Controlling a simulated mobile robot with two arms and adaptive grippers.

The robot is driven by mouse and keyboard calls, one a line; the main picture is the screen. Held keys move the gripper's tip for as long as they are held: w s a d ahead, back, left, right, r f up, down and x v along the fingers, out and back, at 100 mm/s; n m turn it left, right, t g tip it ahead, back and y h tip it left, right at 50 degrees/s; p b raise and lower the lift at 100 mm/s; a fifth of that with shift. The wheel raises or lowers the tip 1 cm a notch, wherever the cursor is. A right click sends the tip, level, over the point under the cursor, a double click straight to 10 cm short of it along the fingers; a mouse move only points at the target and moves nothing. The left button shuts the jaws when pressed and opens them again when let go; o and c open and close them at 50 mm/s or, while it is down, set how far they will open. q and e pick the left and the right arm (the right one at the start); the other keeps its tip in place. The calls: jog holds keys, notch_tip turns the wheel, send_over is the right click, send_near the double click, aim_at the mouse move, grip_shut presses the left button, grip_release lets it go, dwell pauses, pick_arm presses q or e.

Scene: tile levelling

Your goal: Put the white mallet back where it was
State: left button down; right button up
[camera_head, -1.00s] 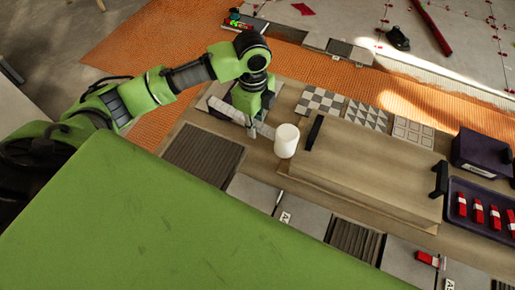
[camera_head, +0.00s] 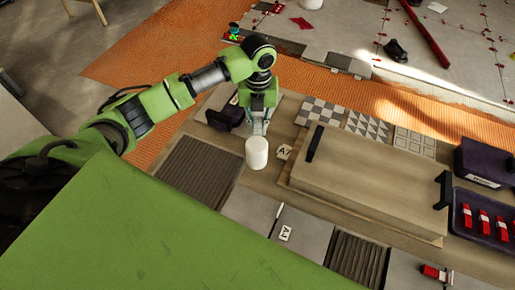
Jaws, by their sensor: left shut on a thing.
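The white mallet (camera_head: 257,152) shows as a white cylindrical head just below my left gripper (camera_head: 260,128), over the wooden workbench (camera_head: 258,188). My left gripper points down and is shut on the mallet; the handle is mostly hidden by the gripper. I cannot tell whether the head touches the bench. An A7 label (camera_head: 284,152) lies on the bench just right of the head. My right gripper is not in view.
A raised wooden board (camera_head: 365,180) with black handles stands to the right. A dark ribbed tile (camera_head: 199,168) lies left, and a black object (camera_head: 226,118) sits behind it. Patterned tiles (camera_head: 366,124) line the back. A dark tray (camera_head: 462,226) holds red-and-white pieces.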

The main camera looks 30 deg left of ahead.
aim_at(258, 121)
pick_arm(q)
notch_tip(258, 121, down, 7)
jog(key=shift+r, duration=0.1)
jog(key=c, duration=2)
grip_release()
jog(key=shift+o, duration=0.2)
jog(key=shift+r, duration=0.25)
notch_tip(258, 121, up, 12)
jog(key=shift+w+a+f, duration=0.1)
jog(key=shift+w+f, duration=0.05)
jog(key=shift+f, duration=0.1)
